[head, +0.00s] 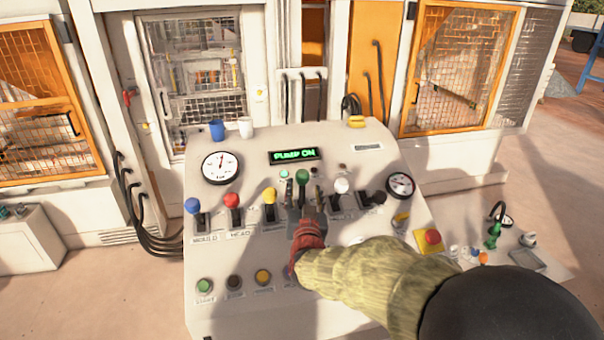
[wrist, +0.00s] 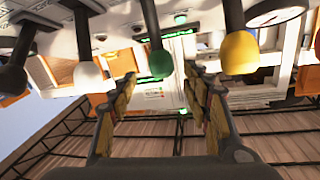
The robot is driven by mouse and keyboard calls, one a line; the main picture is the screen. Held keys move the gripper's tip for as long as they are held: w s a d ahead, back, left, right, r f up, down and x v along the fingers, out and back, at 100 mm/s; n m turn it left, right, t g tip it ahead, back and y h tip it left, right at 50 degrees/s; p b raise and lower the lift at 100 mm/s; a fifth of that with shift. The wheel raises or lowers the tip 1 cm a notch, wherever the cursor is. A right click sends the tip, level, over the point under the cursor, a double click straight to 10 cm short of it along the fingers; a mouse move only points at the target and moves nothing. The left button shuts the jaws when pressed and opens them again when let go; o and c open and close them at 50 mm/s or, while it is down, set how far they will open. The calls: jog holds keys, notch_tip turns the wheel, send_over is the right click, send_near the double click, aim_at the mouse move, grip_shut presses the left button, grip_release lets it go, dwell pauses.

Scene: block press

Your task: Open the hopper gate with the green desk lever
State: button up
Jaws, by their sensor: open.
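The green lever (head: 302,175) stands in the middle of the lever row on the sloped control desk (head: 222,262). My gripper (head: 303,192) is open, with one finger on each side of the green lever. In the wrist view, the green knob (wrist: 160,62) shows between the two open fingers of my gripper (wrist: 160,88), with a gap on both sides. I cannot tell how far the knob reaches between the fingers. The hopper gate cannot be made out for certain.
A yellow lever (head: 269,196) stands left of the green one and a white lever (head: 341,186) right of it. Red (head: 231,201) and blue (head: 192,206) levers stand further left. A red stop button (head: 432,237) sits at the right. The display (head: 293,155) reads PUMP ON.

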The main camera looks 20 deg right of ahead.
aim_at(303, 180)
jog(key=shift+w+d, duration=0.1)
jog(key=shift+w, duration=0.2)
jog(key=shift+x, duration=3.55)
jog(key=shift+c, duration=1)
grip_shut()
